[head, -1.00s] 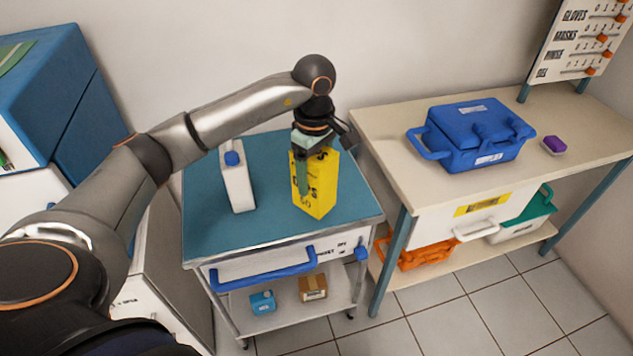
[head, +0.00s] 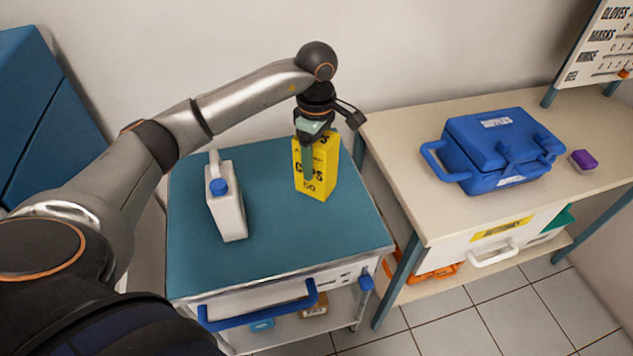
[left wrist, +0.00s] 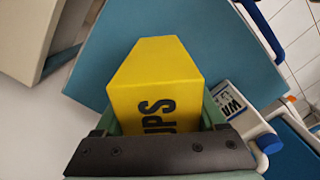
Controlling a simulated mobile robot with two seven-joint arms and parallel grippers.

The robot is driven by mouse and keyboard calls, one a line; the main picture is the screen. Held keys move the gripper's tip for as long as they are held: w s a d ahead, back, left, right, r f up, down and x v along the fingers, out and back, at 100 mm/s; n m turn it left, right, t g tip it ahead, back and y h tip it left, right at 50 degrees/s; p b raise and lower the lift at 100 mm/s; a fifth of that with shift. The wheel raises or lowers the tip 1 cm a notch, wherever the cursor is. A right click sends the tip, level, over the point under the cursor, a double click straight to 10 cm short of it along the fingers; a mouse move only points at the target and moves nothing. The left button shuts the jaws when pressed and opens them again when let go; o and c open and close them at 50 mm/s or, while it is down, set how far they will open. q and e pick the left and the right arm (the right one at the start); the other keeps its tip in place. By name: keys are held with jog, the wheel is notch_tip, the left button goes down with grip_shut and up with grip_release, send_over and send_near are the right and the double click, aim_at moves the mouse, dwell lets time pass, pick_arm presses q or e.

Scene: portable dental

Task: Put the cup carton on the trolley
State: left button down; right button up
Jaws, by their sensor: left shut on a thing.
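The yellow cup carton (head: 317,172) is upright at the back right of the trolley (head: 270,248), over its blue-green top. I cannot tell whether its base touches the top. My left gripper (head: 310,150) comes down from above and is shut on the carton's upper part. In the left wrist view the carton (left wrist: 155,85) sits between the green fingers, and its lettering partly shows. The trolley top (left wrist: 125,30) lies beyond it. My right gripper is not in view.
A white jug with a blue cap (head: 226,205) stands on the trolley left of the carton. A bench (head: 400,150) with a blue case (head: 495,150) and a purple item (head: 583,160) stands close on the right. The trolley's front top is clear.

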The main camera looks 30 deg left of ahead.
aim_at(316, 179)
pick_arm(q)
jog(key=shift+f, duration=3.05)
jog(key=shift+f, duration=0.1)
grip_release()
notch_tip(316, 179, up, 12)
jog(key=shift+r, duration=0.15)
